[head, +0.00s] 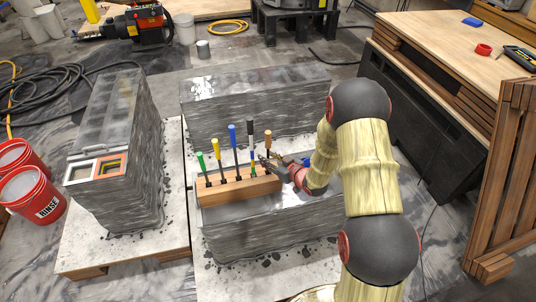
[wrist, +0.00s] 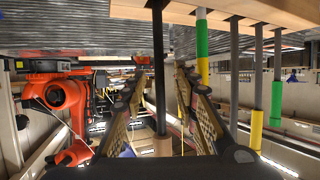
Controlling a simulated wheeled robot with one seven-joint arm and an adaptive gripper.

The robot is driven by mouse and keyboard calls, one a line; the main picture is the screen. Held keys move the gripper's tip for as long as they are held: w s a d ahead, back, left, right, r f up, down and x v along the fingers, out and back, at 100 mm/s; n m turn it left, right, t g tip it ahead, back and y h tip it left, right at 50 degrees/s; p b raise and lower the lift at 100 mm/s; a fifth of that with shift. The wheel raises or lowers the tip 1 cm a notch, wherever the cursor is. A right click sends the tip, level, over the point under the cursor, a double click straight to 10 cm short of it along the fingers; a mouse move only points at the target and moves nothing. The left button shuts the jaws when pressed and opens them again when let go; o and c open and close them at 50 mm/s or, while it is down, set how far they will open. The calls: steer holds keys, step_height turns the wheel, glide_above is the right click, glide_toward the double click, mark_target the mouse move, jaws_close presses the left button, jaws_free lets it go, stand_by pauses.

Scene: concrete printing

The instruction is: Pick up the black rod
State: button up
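My gripper (head: 270,160) is at the right end of the rack, close to the brown-topped rod. In the wrist view the fingers (wrist: 159,95) are spread apart. A dark rod with a brown end (wrist: 162,145) shows in the gap between them, with no clear contact.
Green (head: 201,162) and yellow (head: 216,147) handled rods share the rack. A third block (head: 115,150) and red buckets (head: 30,195) are at left, a wooden workbench (head: 455,45) at right.

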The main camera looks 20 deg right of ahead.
steer(key=shift+w+a+f, duration=0.1)
steer(key=shift+w, duration=0.2)
steer(key=shift+c, duration=1.1)
jaws_close()
